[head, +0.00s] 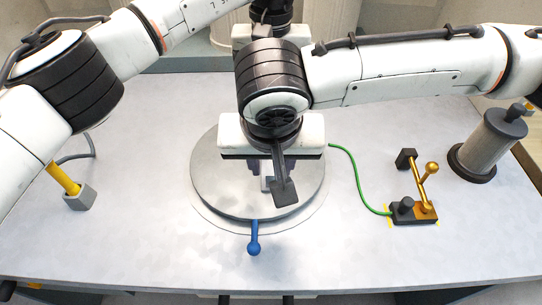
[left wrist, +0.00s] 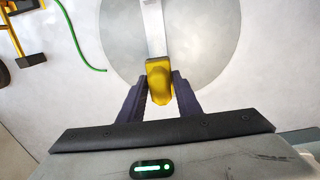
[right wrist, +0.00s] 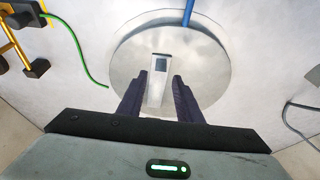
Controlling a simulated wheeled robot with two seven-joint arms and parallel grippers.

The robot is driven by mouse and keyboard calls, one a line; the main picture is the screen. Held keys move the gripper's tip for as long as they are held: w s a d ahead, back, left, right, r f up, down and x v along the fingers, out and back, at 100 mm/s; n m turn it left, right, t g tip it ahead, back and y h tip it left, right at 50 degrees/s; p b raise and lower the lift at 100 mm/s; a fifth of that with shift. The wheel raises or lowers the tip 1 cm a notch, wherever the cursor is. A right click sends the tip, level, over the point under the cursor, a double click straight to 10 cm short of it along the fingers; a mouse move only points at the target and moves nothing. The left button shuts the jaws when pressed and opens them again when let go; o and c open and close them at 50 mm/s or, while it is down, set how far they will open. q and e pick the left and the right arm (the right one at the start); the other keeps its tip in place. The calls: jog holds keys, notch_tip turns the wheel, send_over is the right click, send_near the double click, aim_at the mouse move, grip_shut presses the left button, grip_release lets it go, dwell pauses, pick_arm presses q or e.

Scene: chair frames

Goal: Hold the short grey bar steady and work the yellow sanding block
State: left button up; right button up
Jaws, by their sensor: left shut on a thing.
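The short grey bar (right wrist: 155,92) lies on the round grey turntable (right wrist: 205,60), with a dark square patch at one end. My right gripper (right wrist: 159,77) is open, with one finger on each side of the bar and narrow gaps showing. In the head view my right gripper (head: 268,172) points down over the turntable. My left gripper (left wrist: 160,76) is shut on the yellow sanding block (left wrist: 160,85), in line with the bar (left wrist: 152,30). I cannot tell whether the block touches the bar. In the head view my right wrist hides the left fingers and the block.
A blue handle (head: 254,240) sticks out from the turntable's near side. On the right, a green cable (head: 355,170) runs to a dark base with a golden lever (head: 424,185); a grey cylinder (head: 490,143) stands beyond. A yellow-handled tool (head: 62,178) stands at left. The front table is clear.

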aim_at(271, 174)
jog(key=x, duration=0.5)
jog(key=shift+r, duration=0.1)
grip_shut()
dwell(1.1)
jog(key=shift+o, duration=0.8)
grip_release()
jog(key=shift+c, duration=0.5)
grip_shut()
